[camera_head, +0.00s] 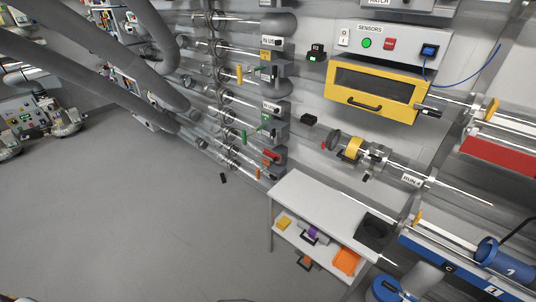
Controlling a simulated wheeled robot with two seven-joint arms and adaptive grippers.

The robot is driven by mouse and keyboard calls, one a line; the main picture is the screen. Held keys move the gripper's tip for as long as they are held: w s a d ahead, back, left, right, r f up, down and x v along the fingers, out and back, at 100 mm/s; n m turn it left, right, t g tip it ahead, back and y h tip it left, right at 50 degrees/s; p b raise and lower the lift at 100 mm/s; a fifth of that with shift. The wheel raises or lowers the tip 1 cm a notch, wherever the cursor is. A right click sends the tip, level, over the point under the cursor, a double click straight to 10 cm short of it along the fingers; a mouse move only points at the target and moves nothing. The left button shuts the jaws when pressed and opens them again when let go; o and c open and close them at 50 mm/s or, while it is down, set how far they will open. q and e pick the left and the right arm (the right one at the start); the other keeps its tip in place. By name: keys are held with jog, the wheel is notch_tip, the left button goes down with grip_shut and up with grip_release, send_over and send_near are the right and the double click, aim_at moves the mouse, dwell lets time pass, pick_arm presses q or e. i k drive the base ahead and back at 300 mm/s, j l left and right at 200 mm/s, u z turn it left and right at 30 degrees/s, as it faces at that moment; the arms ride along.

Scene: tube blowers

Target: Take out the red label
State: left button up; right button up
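No red label can be picked out with certainty. A small red piece (323,146) shows on the wall left of the yellow-ringed pipe fitting (351,149). Another small red piece (270,156) sits low on the column of clear tubes. Both are too small to tell whether they are labels. Neither of my grippers can be made out in the head view, so their state is hidden.
A yellow-framed drawer box (372,87) hangs under the SENSORS panel (371,43). A white table (325,205) stands below, with colored items on its lower shelf (290,238). Large grey tubes (100,65) cross the upper left. The grey floor (130,220) is mostly clear.

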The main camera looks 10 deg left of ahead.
aim_at(276, 157)
jog(key=i+j, duration=0.15)
jog(key=j, duration=0.4)
jog(key=i+j+z, duration=0.15)
jog(key=j, duration=0.4)
jog(key=i+j, duration=0.15)
jog(key=j, duration=0.45)
jog(key=i+j+z, duration=0.15)
jog(key=j, duration=1)
jog(key=i+j+z, duration=0.15)
jog(key=j, duration=0.4)
